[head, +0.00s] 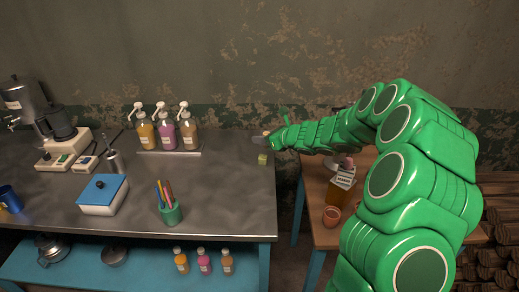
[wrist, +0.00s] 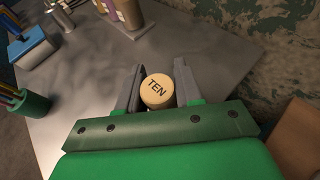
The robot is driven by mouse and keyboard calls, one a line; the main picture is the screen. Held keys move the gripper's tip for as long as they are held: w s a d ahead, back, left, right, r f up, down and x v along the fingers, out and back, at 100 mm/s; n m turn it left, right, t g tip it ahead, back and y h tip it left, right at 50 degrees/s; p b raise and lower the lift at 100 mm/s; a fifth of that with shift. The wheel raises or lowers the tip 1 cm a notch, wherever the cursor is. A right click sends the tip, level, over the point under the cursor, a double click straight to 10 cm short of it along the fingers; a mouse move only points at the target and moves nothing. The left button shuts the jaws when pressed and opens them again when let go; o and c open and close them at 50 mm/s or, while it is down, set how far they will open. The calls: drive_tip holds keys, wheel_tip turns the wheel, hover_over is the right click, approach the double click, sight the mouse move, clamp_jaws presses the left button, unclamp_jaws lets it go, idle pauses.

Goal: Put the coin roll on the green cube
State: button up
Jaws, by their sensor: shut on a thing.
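The coin roll (wrist: 158,90) is a tan cylinder whose round end reads "TEN" in the wrist view. My gripper (wrist: 157,84) is shut on it, with one grey finger on each side. In the head view my gripper (head: 267,136) is at the right end of the metal table, near its back corner. The small yellow-green cube (head: 262,159) sits on the tabletop just below the gripper in the picture. The cube does not show in the wrist view; it is probably hidden behind the roll or the gripper. The exact gap between roll and cube cannot be told.
The metal table (head: 232,190) is clear around the cube. Several pump bottles (head: 167,134) stand on a tray to the left. A green pen cup (head: 171,213) and a blue-lidded box (head: 103,195) are nearer the front. A wooden table (head: 313,190) with a bottle stands at right.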

drive_tip(key=shift+w+a+f, duration=0.2)
drive_tip(key=shift+w+f, duration=0.85)
drive_tip(key=shift+f, duration=0.05)
drive_tip(key=shift+w+a+f, duration=0.2)
drive_tip(key=shift+w+f, duration=0.8)
drive_tip(key=shift+f, duration=0.05)
drive_tip(key=shift+w+a+f, duration=0.2)
drive_tip(key=shift+w+f, duration=0.85)
drive_tip(key=shift+f, duration=1.65)
drive_tip(key=shift+f, duration=0.1)
drive_tip(key=o, duration=1.1)
